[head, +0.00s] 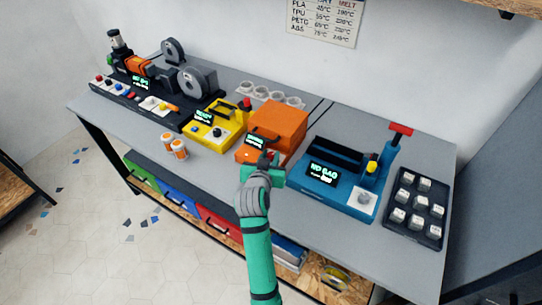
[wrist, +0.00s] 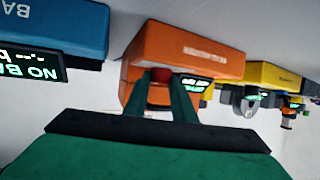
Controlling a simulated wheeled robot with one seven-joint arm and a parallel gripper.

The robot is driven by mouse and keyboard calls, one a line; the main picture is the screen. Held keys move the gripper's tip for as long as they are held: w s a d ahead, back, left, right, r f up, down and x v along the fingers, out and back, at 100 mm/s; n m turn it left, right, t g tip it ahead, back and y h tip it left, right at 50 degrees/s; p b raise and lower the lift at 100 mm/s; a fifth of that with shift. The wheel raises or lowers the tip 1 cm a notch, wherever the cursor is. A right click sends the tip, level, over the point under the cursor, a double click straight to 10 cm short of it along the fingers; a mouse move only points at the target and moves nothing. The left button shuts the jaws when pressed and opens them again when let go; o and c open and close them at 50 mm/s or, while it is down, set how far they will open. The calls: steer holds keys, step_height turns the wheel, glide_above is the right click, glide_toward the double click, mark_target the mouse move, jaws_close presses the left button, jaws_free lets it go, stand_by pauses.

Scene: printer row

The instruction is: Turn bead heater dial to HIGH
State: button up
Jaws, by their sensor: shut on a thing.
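The orange bead heater (head: 280,122) stands mid-table, with a small lit display (head: 255,142) on its front. In the wrist view, which looks upside down, its orange body (wrist: 185,50) fills the centre and the display (wrist: 195,84) is partly covered by a finger. My gripper (head: 266,164) is at the heater's front. In the wrist view its two green fingers (wrist: 162,85) are closed on a red dial (wrist: 161,74) at the heater's front. The dial's pointer and its setting marks are hidden or too small to read.
A blue machine (head: 335,185) with a "NO BAG" display stands close to the right of my gripper. A yellow machine (head: 222,125) stands to the left. A dark tray (head: 416,238) of white blocks is far right.

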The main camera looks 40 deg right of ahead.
steer(key=shift+o, duration=0.2)
steer(key=shift+w+a+m+g+h, duration=0.1)
steer(key=shift+a+m+g+h, duration=0.15)
steer(key=shift+m+g, duration=0.3)
steer(key=m+g, duration=0.1)
steer(key=g+h, duration=0.1)
steer(key=m+g, duration=0.1)
steer(key=shift+w+a+m+h, duration=0.35)
steer(key=shift+c, duration=0.2)
steer(key=shift+o, duration=0.2)
steer(key=m+g, duration=0.3)
steer(key=m+g+h, duration=0.1)
steer(key=g, duration=0.1)
steer(key=shift+w+d+m, duration=0.1)
steer(key=shift+w+m, duration=0.15)
steer(key=shift+m, duration=0.15)
steer(key=shift+g, duration=0.25)
steer(key=shift+c, duration=0.2)
steer(key=shift+o, duration=0.2)
steer(key=shift+w, duration=0.1)
steer(key=o, duration=1)
steer(key=shift+f, duration=0.1)
steer(key=shift+d, duration=0.15)
steer(key=v, duration=1.1)
steer(key=shift+w, duration=0.15)
